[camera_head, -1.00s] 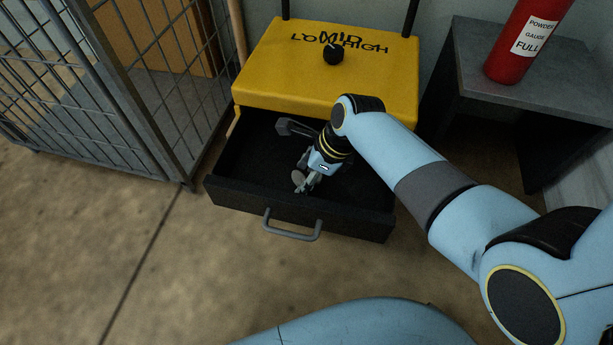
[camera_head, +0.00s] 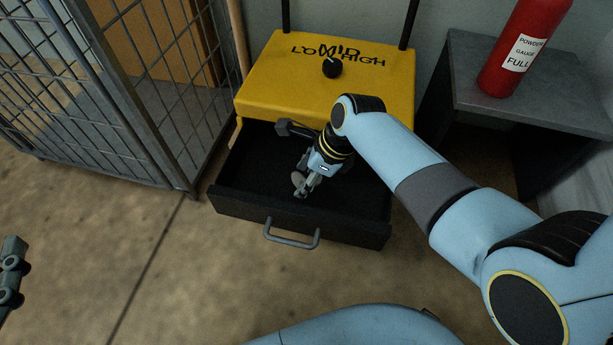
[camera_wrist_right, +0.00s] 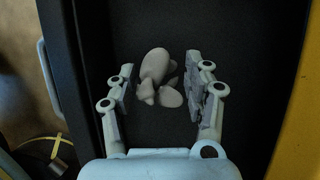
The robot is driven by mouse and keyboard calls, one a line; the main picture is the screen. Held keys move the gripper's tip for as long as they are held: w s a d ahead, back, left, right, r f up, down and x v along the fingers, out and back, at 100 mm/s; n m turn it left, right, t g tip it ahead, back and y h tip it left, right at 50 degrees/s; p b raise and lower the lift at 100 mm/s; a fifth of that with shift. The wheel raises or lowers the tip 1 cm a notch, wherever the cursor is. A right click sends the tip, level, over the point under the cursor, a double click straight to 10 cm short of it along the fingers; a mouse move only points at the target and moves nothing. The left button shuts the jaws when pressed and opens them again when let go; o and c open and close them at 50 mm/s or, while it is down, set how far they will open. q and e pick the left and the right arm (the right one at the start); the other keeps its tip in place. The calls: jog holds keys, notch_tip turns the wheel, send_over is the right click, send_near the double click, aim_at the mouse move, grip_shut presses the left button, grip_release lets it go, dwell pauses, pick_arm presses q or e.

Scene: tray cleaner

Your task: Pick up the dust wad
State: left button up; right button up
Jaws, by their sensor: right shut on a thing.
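The dust wad is a pale grey-beige cluster of rounded lumps. In the right wrist view the dust wad (camera_wrist_right: 154,66) lies between the two fingers of my right gripper (camera_wrist_right: 160,78), over the dark drawer floor. In the head view the dust wad (camera_head: 297,179) is partly hidden by my right gripper (camera_head: 306,188), which reaches down into the open black drawer (camera_head: 350,219). My right gripper is shut on the wad. Part of my left gripper (camera_head: 12,268) shows at the left edge of the head view, away from the drawer; its finger opening cannot be made out.
The drawer belongs to a yellow tray cleaner (camera_head: 290,75) with a black knob (camera_head: 332,68) on top. A grey drawer handle (camera_head: 291,239) is at its front. A wire cage (camera_head: 150,130) stands left. A grey table (camera_head: 560,108) with a red extinguisher (camera_head: 510,75) stands right.

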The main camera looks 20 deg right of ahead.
aim_at(299, 172)
notch_tip(299, 172, up, 2)
jog(key=shift+w+r+p, duration=0.1)
jog(key=shift+r+p, duration=0.05)
jog(key=shift+p, duration=0.5)
notch_tip(299, 172, up, 2)
jog(key=shift+r+p, duration=0.15)
jog(key=shift+p, duration=0.7)
jog(key=shift+r+p, duration=0.65)
jog(key=shift+r, duration=0.15)
pick_arm(q)
jog(key=s+a+f+n+g+y, duration=0.1)
jog(key=s+f+g, duration=0.5)
jog(key=g, duration=0.3)
jog(key=shift+s+a+f, duration=0.15)
jog(key=shift+a+f, duration=0.1)
jog(key=shift+f, duration=0.4)
pick_arm(e)
jog(key=shift+r, duration=0.25)
